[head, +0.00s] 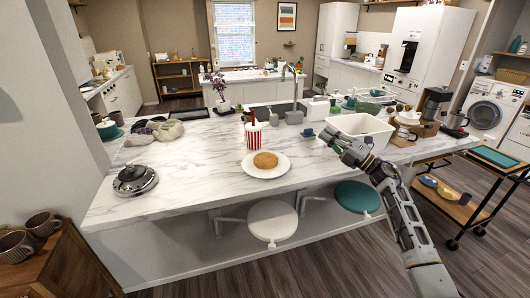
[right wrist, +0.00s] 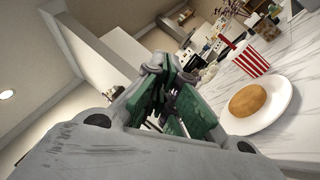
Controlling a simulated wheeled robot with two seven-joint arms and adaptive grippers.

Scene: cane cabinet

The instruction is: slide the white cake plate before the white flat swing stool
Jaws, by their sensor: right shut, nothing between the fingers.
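The white cake plate (head: 281,168) lies on the marble counter with a round golden cake (head: 265,160) on it. The plate also shows at the right of the right wrist view (right wrist: 275,117). The white flat swing stool (head: 272,220) hangs out below the counter's front edge, just below the plate in the head view. My right gripper (head: 327,136) is shut and empty. It is above the counter, to the right of the plate and apart from it, in front of a white bin. My left gripper is not in view.
A red-striped cup (head: 253,137) stands just behind the plate. A white bin (head: 360,132) is at the right, near my right gripper. A green swing stool (head: 356,197) is right of the white one. The marble counter (head: 205,170) is clear left of the plate.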

